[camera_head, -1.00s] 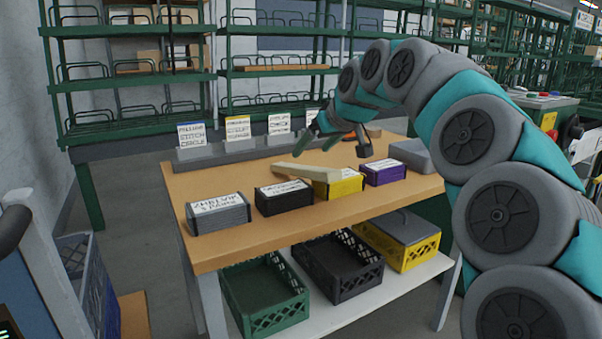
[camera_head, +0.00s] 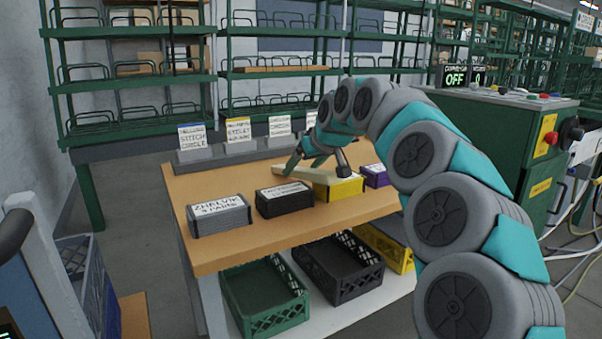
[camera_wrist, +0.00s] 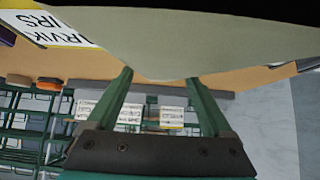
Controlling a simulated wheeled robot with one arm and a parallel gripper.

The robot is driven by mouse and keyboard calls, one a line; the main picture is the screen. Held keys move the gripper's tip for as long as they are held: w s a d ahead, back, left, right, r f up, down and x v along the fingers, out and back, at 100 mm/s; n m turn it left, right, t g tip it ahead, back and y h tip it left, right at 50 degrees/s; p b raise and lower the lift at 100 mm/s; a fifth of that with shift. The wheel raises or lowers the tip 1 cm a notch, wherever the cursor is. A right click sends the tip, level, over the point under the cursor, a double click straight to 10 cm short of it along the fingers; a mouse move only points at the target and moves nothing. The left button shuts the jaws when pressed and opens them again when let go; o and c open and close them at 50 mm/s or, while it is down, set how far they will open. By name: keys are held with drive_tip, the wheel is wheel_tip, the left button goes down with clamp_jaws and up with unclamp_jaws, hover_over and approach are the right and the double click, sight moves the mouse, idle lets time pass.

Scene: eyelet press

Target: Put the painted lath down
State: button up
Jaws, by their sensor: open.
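The painted lath (camera_head: 308,173), a pale cream strip, lies slanted behind and over the black and yellow boxes; I cannot tell exactly what bears it. In the wrist view a broad grey-green surface that looks like the lath (camera_wrist: 180,35) fills the top and is very close. My gripper (camera_head: 307,152) is open at the lath's far side in the head view, over the table. In the wrist view its two green fingers (camera_wrist: 158,78) stand apart, with their tips at the edge of the lath. Whether they touch it I cannot tell.
The wooden workbench (camera_head: 225,252) carries a grey box (camera_head: 219,214), a black box (camera_head: 285,200), a yellow box (camera_head: 345,190) and a purple box (camera_head: 375,177) in a row. Label cards (camera_head: 238,130) stand along the back. Crates (camera_head: 262,300) sit on the lower shelf.

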drive_tip(key=shift+c, duration=0.2)
clamp_jaws()
idle(0.5)
